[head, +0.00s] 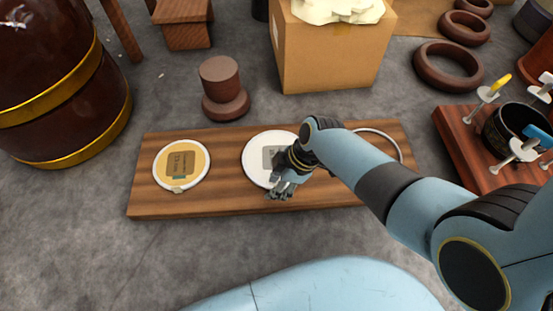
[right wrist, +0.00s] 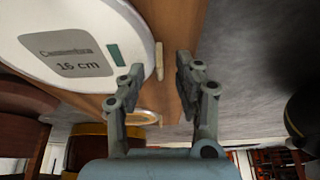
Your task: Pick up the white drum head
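The white drum head (head: 256,162) lies flat on a wooden board (head: 222,205), in the middle. It has a grey label, and my right arm covers its right part in the head view. In the right wrist view the white drum head (right wrist: 40,22) shows a small pale tab (right wrist: 159,60) sticking out from its rim. My right gripper (head: 281,190) is at the near edge of the drum head. Its fingers (right wrist: 161,66) are apart, with the tab in the gap between them; I cannot tell whether they touch it. My left gripper is not in view.
A tan drum head (head: 181,164) with a white rim lies at the board's left end. A thin ring (head: 393,139) lies at the right end, partly behind my arm. A cardboard box (head: 333,52) and a brown stepped block (head: 222,88) stand behind the board.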

